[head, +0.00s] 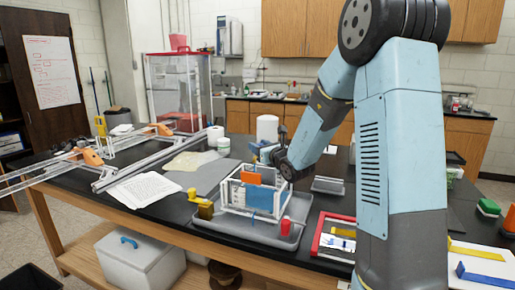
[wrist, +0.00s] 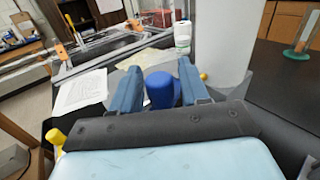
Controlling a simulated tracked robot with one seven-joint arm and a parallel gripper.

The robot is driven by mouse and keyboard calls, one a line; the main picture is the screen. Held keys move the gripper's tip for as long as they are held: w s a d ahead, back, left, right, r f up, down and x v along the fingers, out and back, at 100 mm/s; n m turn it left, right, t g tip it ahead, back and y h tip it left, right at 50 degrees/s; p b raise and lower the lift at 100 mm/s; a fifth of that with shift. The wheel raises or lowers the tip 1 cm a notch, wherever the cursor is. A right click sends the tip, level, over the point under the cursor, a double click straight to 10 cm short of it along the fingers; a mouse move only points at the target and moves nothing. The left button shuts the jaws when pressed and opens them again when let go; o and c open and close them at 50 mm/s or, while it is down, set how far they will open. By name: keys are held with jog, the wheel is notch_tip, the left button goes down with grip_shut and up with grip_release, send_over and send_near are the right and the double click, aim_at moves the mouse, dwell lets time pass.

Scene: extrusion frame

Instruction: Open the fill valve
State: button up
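A clear box-shaped frame (head: 238,197) with an orange panel (head: 251,178) and a blue panel (head: 262,203) stands on a grey tray (head: 280,240). My gripper (head: 262,153) is over the frame's back top edge. In the wrist view its two blue fingers (wrist: 158,78) are apart, with a round blue knob (wrist: 160,92) between them. I cannot tell whether the fingers touch the knob. A yellow fitting (head: 203,208) is at the frame's left; a yellow part also shows in the wrist view (wrist: 55,137). Which part is the fill valve is not marked.
Papers (head: 146,189) and aluminium rails (head: 130,160) lie to the left. A white cylinder (head: 267,128) stands behind my gripper. A red-rimmed tray (head: 335,238) is at the front right.

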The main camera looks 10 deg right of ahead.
jog(key=shift+o, duration=0.6)
jog(key=shift+s, duration=0.1)
jog(key=v, duration=1.3)
jog(key=shift+s+d, duration=0.2)
jog(key=shift+s, duration=0.1)
jog(key=shift+f, duration=0.1)
